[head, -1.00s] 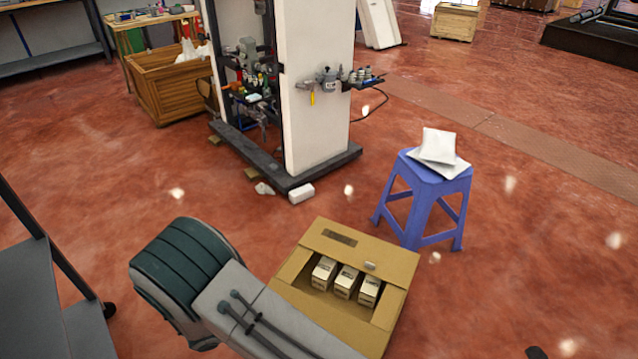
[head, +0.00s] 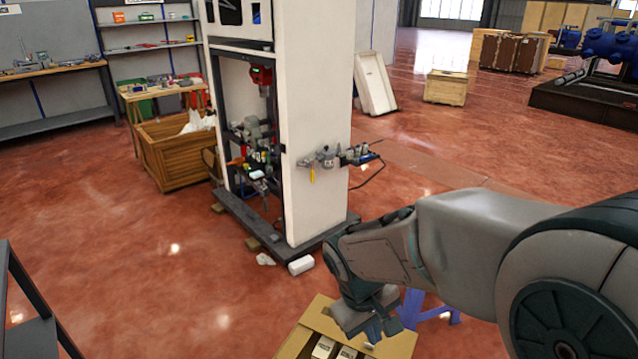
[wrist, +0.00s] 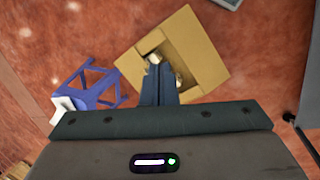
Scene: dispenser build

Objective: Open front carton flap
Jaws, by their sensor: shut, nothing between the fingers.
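The cardboard carton (head: 316,308) is at the bottom edge of the head view, partly cut off and partly covered by my arm. Small pale boxes (head: 324,346) stand inside it. In the wrist view the carton (wrist: 203,55) shows with flat tan panels around its opening, which my fingers partly hide. My gripper (wrist: 157,64) is shut and empty, with its fingertips over the opening; I cannot tell whether they touch anything. In the head view my gripper's wrist end is above the carton. I cannot tell which panel is the front flap.
A blue stool (wrist: 88,84) stands beside the carton, with white packets (wrist: 63,106) on it. A white machine column (head: 312,120) on a dark base stands behind. A grey shelf (head: 30,325) is at the lower left.

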